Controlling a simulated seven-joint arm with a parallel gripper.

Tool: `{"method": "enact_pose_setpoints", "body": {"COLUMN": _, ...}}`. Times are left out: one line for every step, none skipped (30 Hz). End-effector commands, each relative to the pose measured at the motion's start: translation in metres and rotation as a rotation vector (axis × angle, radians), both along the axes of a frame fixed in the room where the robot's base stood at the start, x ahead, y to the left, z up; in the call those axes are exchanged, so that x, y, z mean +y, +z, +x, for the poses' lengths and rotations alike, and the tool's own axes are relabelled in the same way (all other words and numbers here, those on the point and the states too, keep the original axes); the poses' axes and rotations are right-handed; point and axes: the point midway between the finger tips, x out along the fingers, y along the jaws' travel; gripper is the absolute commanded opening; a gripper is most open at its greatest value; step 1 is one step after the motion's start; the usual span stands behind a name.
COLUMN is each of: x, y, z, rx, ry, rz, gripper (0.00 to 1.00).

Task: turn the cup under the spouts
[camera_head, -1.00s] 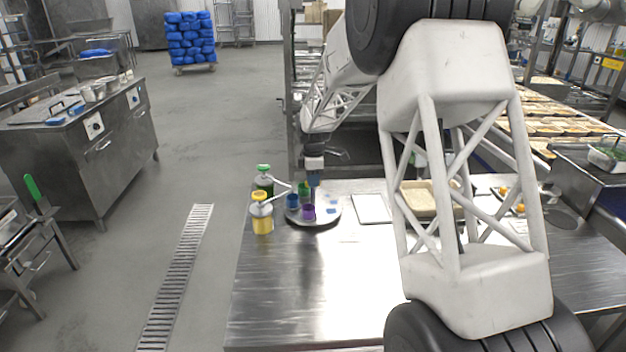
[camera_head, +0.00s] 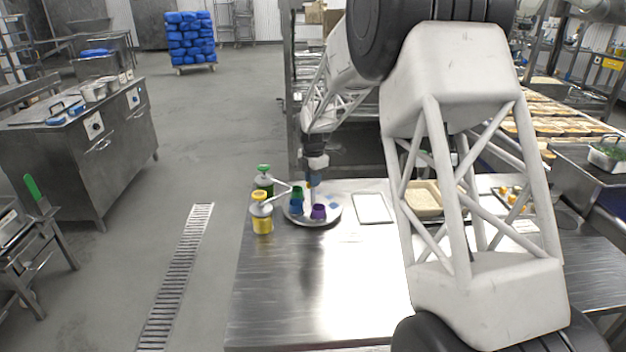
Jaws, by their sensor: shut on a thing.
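A round metal turntable (camera_head: 332,216) lies on the steel table. It carries a green cup (camera_head: 298,191), a blue cup (camera_head: 296,207) and a purple cup (camera_head: 319,212). A green-topped pump bottle (camera_head: 264,183) and a yellow one (camera_head: 262,222) stand at its left. Their white spouts reach over its left edge, near the blue and green cups. My gripper (camera_head: 311,187) points down at the back middle of the turntable. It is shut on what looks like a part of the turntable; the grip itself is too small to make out. A small orange patch shows beside the fingers.
A white flat tablet or board (camera_head: 373,208) lies right of the turntable. A beige food tray (camera_head: 423,200) and a tray with orange items (camera_head: 514,196) are farther right, partly behind my arm. The front of the table (camera_head: 290,290) is clear.

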Motion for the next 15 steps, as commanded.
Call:
{"method": "enact_pose_setpoints", "body": {"x": 0.0006, "y": 0.0014, "z": 0.0004, "rx": -0.002, "ry": 0.023, "rz": 0.001, "gripper": 0.0}}
{"method": "enact_pose_setpoints", "body": {"x": 0.0006, "y": 0.0015, "z": 0.0004, "rx": -0.002, "ry": 0.037, "rz": 0.0, "gripper": 0.0}}
{"method": "enact_pose_setpoints", "body": {"x": 0.0005, "y": 0.0015, "z": 0.0003, "rx": -0.002, "ry": 0.057, "rz": 0.0, "gripper": 0.0}}
{"method": "enact_pose_setpoints", "body": {"x": 0.0006, "y": 0.0014, "z": 0.0001, "rx": -0.002, "ry": 0.073, "rz": 0.001, "gripper": 0.0}}
{"method": "enact_pose_setpoints", "body": {"x": 0.0006, "y": 0.0014, "z": 0.0001, "rx": -0.002, "ry": 0.087, "rz": 0.001, "gripper": 0.0}}
{"method": "enact_pose_setpoints", "body": {"x": 0.0006, "y": 0.0012, "z": 0.0, "rx": -0.001, "ry": 0.108, "rz": 0.001, "gripper": 0.0}}
{"method": "enact_pose_setpoints", "body": {"x": 0.0005, "y": 0.0012, "z": -0.0001, "rx": -0.001, "ry": 0.122, "rz": 0.001, "gripper": 0.0}}
{"method": "enact_pose_setpoints", "body": {"x": 0.0005, "y": 0.0013, "z": -0.0001, "rx": -0.001, "ry": 0.138, "rz": 0.001, "gripper": 0.0}}
{"method": "enact_pose_setpoints", "body": {"x": 0.0005, "y": 0.0014, "z": -0.0001, "rx": -0.002, "ry": 0.157, "rz": 0.001, "gripper": 0.0}}
{"method": "enact_pose_setpoints", "body": {"x": 0.0006, "y": 0.0016, "z": -0.0001, "rx": -0.002, "ry": 0.173, "rz": 0.001, "gripper": 0.0}}
{"method": "enact_pose_setpoints", "body": {"x": 0.0006, "y": 0.0017, "z": 0.0, "rx": -0.002, "ry": 0.187, "rz": 0.0, "gripper": 0.0}}
{"method": "enact_pose_setpoints", "body": {"x": 0.0006, "y": 0.0018, "z": 0.0, "rx": -0.002, "ry": 0.208, "rz": 0.0, "gripper": 0.0}}
{"method": "enact_pose_setpoints", "body": {"x": 0.0006, "y": 0.0018, "z": 0.0001, "rx": -0.002, "ry": 0.222, "rz": 0.0, "gripper": 0.0}}
{"method": "enact_pose_setpoints", "body": {"x": 0.0007, "y": 0.0019, "z": 0.0002, "rx": -0.002, "ry": 0.238, "rz": 0.0, "gripper": 0.0}}
{"method": "enact_pose_setpoints", "body": {"x": 0.0007, "y": 0.0017, "z": 0.0002, "rx": -0.002, "ry": 0.257, "rz": 0.0, "gripper": 0.0}}
